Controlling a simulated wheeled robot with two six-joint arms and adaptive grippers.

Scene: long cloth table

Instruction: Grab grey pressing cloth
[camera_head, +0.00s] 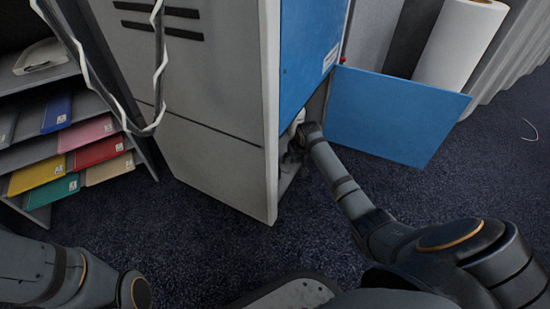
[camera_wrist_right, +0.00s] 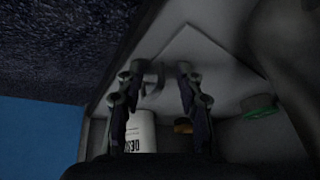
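In the right wrist view a flat, pale grey square piece (camera_wrist_right: 205,58), which looks like the grey pressing cloth, lies inside the cabinet compartment. My right gripper (camera_wrist_right: 160,70) is open, its two fingers apart with their tips over the near part of this piece. A small dark grey shape shows between the fingertips; I cannot tell what it is or whether the fingers touch the cloth. In the head view my right gripper (camera_head: 296,150) reaches into the low opening of the cabinet and is mostly hidden. The cloth cannot be made out there. My left gripper is out of view.
The grey cabinet (camera_head: 215,130) has a blue door (camera_head: 385,115) standing open to the right of my arm. Inside, a white labelled container (camera_wrist_right: 140,132), a brown item (camera_wrist_right: 183,126) and a green item (camera_wrist_right: 258,108) stand close to the gripper. Folder shelves (camera_head: 75,140) are left.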

